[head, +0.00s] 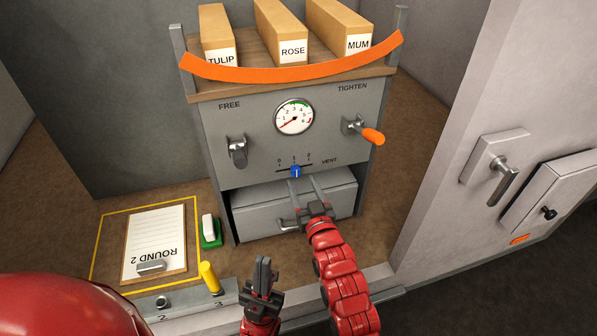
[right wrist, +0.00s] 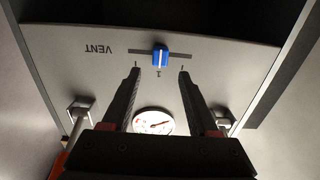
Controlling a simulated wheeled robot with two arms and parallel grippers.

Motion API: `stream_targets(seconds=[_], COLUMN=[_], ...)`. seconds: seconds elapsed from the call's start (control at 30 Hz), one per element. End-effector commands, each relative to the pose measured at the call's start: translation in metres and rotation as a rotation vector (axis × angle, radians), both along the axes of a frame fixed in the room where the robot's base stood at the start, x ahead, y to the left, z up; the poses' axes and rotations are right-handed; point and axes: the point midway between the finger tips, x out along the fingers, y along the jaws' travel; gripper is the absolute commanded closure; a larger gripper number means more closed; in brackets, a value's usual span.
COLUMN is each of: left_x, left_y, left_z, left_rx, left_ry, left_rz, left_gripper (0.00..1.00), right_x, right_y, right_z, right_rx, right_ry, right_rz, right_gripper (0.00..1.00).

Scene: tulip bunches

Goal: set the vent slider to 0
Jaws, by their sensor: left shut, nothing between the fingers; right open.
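The vent slider (head: 296,171) is a blue knob on a dark horizontal track in the grey panel, at the middle mark, 1. The 0 mark (head: 279,162) is at the left end in the head view. My right gripper (head: 304,182) is open just in front of the knob and slightly below it. In the right wrist view the panel appears upside down, and the blue knob (right wrist: 160,59) lies between the lines of the two fingers (right wrist: 158,70), with a gap on each side. Contact cannot be seen. My left gripper (head: 263,261) is shut and empty, low in front.
Above the slider are a dial gauge (head: 294,117), a grey lever (head: 237,151) and an orange-handled lever (head: 364,131). A grey drawer (head: 258,213) is below. A clipboard (head: 158,235) and a yellow peg (head: 210,277) are at the left.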

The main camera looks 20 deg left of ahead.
Motion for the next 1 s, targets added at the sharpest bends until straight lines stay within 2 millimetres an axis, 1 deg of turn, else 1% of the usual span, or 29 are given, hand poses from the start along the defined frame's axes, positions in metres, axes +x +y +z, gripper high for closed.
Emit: stream_targets(seconds=[0.1, 0.3, 0.43, 0.7, 0.77, 0.8, 0.87, 1.0], left_x=[0.000, 0.000, 0.000, 0.000, 0.000, 0.000, 0.000, 0.000], left_y=[0.000, 0.000, 0.000, 0.000, 0.000, 0.000, 0.000, 0.000], left_z=[0.005, 0.008, 0.009, 0.009, 0.009, 0.009, 0.009, 0.009], left_rx=[0.000, 0.000, 0.000, 0.000, 0.000, 0.000, 0.000, 0.000], left_ry=[0.000, 0.000, 0.000, 0.000, 0.000, 0.000, 0.000, 0.000], left_rz=[0.000, 0.000, 0.000, 0.000, 0.000, 0.000, 0.000, 0.000], left_gripper=[1.00, 1.00, 1.00, 1.00, 1.00, 1.00, 1.00, 1.00], right_x=[0.016, 0.031, 0.035, 0.036, 0.036, 0.036, 0.036, 0.036], right_y=[0.011, 0.021, 0.024, 0.024, 0.024, 0.024, 0.024, 0.024], right_z=[0.003, 0.000, 0.001, 0.000, 0.000, 0.000, 0.000, 0.000], right_rx=[0.000, -0.001, 0.001, 0.001, 0.001, 0.001, 0.001, 0.001], right_ry=[0.000, 0.002, -0.001, -0.001, -0.001, -0.001, -0.001, -0.001], right_rz=[0.000, 0.000, 0.000, 0.000, 0.000, 0.000, -0.001, -0.001], right_gripper=[0.40, 0.40, 0.40, 0.40, 0.49, 0.56, 0.67, 0.92])
